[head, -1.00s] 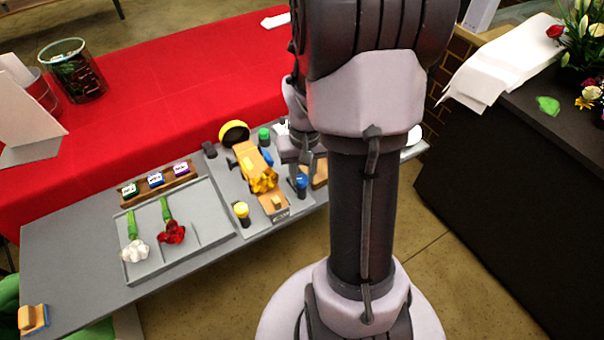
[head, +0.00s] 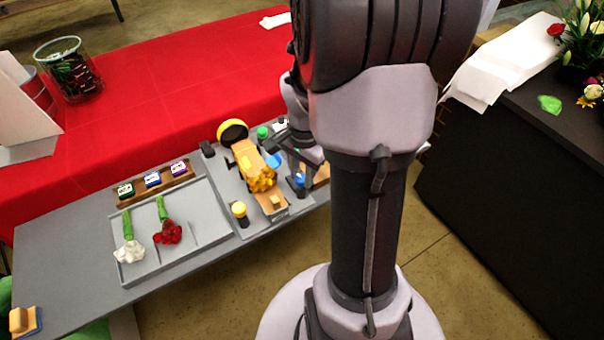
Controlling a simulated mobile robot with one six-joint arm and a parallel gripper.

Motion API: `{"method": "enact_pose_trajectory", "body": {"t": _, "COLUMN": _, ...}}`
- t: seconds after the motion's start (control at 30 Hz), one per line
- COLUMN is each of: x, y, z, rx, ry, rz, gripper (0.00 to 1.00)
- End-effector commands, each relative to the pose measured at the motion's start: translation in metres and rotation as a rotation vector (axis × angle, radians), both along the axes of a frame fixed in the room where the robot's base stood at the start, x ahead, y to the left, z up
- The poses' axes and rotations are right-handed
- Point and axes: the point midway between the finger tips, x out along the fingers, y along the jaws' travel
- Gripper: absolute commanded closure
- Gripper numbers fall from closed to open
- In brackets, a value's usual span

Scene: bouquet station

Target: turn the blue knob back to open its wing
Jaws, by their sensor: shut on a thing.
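The blue knob (head: 299,180) stands on the right side of the grey fixture plate, partly hidden by my gripper. My gripper (head: 301,170) is at the knob's top, shut on it; the fingertips are small and partly covered by my arm. A blue wing (head: 273,160) sticks out at the right side of the orange-yellow holder (head: 250,160), toward the knob. A yellow flower-like piece (head: 262,181) is at the holder's front end.
A yellow knob (head: 240,209), a green knob (head: 262,132) and a yellow disc (head: 232,130) are around the holder. Left of it, a grey tray (head: 150,272) holds a white and a red flower. My arm hides the table's right end.

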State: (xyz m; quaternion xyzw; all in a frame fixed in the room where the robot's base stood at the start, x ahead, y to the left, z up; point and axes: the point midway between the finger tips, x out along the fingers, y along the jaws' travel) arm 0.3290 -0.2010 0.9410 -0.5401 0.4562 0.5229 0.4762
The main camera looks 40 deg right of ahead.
Motion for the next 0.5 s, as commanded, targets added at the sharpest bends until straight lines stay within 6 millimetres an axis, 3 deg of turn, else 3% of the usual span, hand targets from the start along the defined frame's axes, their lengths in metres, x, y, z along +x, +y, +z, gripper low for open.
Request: {"method": "enact_pose_trajectory", "body": {"t": 0.5, "x": -0.0002, "y": 0.0002, "z": -0.0001, "rx": 0.0, "ry": 0.0, "rz": -0.211, "gripper": 1.0}}
